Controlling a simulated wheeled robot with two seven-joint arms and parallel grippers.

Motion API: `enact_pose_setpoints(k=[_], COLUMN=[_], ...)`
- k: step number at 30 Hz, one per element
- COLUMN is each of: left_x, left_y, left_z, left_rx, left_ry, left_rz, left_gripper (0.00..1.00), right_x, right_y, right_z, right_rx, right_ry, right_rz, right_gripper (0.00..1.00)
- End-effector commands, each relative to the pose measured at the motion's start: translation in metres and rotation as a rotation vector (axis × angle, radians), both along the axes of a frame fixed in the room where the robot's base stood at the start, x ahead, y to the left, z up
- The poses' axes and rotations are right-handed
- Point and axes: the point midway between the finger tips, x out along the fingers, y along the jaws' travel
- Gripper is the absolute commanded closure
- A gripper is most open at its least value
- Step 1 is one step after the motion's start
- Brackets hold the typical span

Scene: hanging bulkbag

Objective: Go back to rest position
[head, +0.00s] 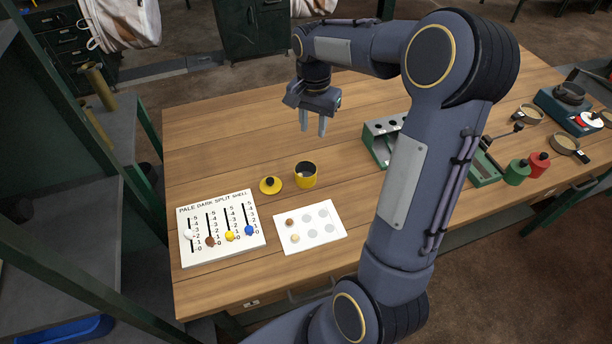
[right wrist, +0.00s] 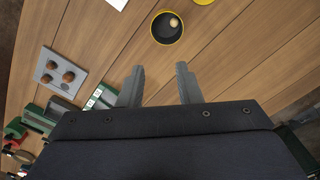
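My right gripper (head: 313,124) hangs above the wooden table (head: 230,120), fingers pointing down and apart, with nothing between them. In the right wrist view the two fingers (right wrist: 161,84) are also spread and empty. My right arm crosses the head view and hides part of the table. A yellow open canister (head: 306,180) stands on the table nearer me than the gripper; in the right wrist view a small pale round thing lies inside it (right wrist: 160,36). My left gripper is not in view.
A yellow lid (head: 270,186), a slider board (head: 222,230) and a white card (head: 310,228) with two small round pieces lie nearby. A green-sided rack (head: 374,142), green (head: 517,172) and red (head: 539,165) canisters and a scale (head: 570,108) stand to the right.

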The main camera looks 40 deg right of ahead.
Motion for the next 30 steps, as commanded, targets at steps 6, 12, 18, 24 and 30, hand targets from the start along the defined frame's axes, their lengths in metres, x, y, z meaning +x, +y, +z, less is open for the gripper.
enact_pose_setpoints(k=[6, 12, 18, 24, 30], left_x=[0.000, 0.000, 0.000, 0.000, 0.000], left_y=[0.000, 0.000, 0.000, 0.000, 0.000], left_z=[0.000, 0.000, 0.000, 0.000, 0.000], left_rx=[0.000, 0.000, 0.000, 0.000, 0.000], left_ry=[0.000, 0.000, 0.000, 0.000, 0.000], left_rz=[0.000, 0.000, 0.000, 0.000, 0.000], left_gripper=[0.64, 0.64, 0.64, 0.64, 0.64], right_x=[0.000, -0.007, -0.062, -0.141, -0.193], right_y=[0.000, 0.006, 0.049, 0.111, 0.153], right_z=[0.000, 0.007, 0.043, 0.056, 0.041], right_rx=[0.000, 0.011, 0.073, 0.106, 0.086], right_ry=[0.000, -0.020, -0.171, -0.394, -0.560], right_rz=[0.000, 0.031, 0.269, 0.601, 0.833], right_gripper=[0.69, 0.69, 0.69, 0.69, 0.69])
